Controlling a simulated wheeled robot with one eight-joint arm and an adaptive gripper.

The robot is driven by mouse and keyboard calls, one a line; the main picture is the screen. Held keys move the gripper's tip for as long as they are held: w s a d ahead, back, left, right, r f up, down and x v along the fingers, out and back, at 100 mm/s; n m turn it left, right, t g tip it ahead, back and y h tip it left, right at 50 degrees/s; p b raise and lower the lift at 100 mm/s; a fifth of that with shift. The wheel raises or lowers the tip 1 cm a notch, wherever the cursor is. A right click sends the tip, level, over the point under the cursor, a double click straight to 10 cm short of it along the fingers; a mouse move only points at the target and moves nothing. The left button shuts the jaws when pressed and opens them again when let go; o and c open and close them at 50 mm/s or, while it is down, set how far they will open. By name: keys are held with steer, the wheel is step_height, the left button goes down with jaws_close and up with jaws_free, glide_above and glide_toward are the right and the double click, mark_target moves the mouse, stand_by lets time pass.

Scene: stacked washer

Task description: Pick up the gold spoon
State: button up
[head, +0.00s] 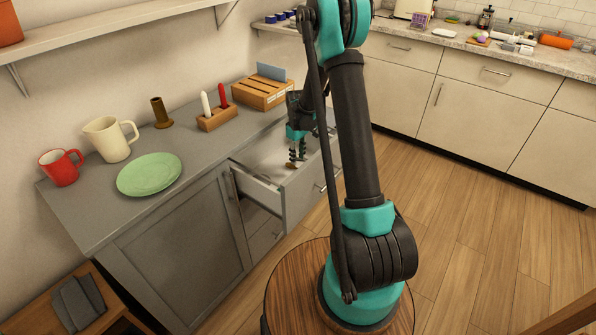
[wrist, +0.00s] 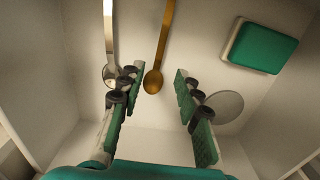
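The gold spoon (wrist: 154,78) lies on the white bottom of an open drawer (head: 262,190), its bowl toward my gripper. In the wrist view my gripper (wrist: 154,86) is open, its teal-padded fingers on either side of the spoon's bowl end. Nothing is between the pads except the spoon's bowl, seen below them; I cannot tell the exact height gap. In the head view my gripper (head: 297,152) reaches down into the drawer, and the spoon is not clear there.
A silver spoon (wrist: 109,50) lies left of the gold one, close to the left finger. A green-and-white block (wrist: 262,45) and a round translucent disc (wrist: 225,106) lie to the right. Drawer walls stand close on both sides. A green plate (head: 150,174) is on the counter.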

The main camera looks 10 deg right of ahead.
steer(key=shift+s+d+f, duration=0.1)
steer(key=shift+d+f, duration=0.05)
steer(key=shift+f, duration=1.3)
steer(key=shift+s+d+f, duration=0.1)
steer(key=shift+d+f, duration=0.05)
steer(key=shift+f, duration=1.25)
steer(key=shift+c, duration=0.2)
jaws_close()
